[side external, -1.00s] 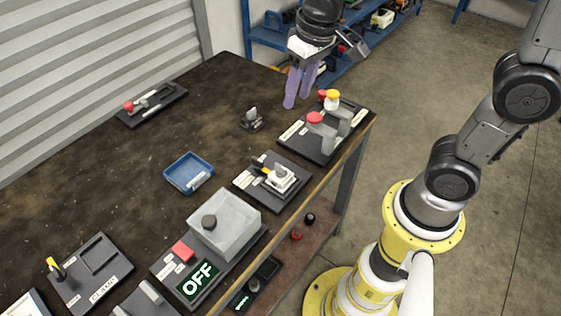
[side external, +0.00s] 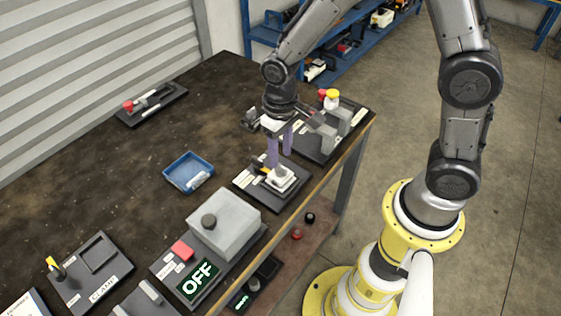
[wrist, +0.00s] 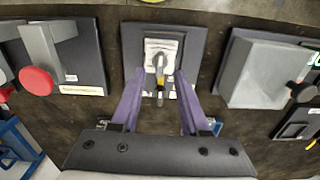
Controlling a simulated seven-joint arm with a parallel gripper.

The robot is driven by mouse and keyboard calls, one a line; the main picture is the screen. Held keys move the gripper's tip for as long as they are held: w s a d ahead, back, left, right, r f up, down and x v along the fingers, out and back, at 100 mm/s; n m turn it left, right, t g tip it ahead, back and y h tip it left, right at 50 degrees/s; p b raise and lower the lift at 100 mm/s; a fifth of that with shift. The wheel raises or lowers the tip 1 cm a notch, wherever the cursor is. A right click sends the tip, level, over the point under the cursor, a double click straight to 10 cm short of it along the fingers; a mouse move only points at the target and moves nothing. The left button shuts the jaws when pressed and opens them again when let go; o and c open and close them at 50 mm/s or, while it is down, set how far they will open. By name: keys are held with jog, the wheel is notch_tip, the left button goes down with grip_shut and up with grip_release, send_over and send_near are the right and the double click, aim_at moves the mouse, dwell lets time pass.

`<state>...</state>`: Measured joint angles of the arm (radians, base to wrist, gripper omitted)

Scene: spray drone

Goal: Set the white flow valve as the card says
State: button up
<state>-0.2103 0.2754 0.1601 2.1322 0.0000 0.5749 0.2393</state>
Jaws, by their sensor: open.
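The white flow valve (side external: 283,180) sits on a dark base plate with white labels near the table's right edge. In the wrist view the valve (wrist: 161,47) lies ahead between the fingers, its grey handle with a yellow-black tip pointing towards the gripper. My gripper (side external: 279,150) has purple fingers, pointing down just above and behind the valve. In the wrist view the gripper (wrist: 160,74) is open, one finger on each side of the handle, with nothing held. The label text is too small to read. A white card-like sheet (side external: 24,304) is cut off at the bottom left.
A grey box (side external: 225,222) with a dark knob and an "OFF" display (side external: 198,281) stands in front of the valve. Red and yellow knobs on a panel (side external: 305,145) stand behind it. A blue tray (side external: 170,178) lies left. The table's centre is mostly clear.

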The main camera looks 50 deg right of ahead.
aim_at(281, 165)
jog(key=shift+f, duration=2)
jog(key=shift+c, duration=0.2)
grip_shut()
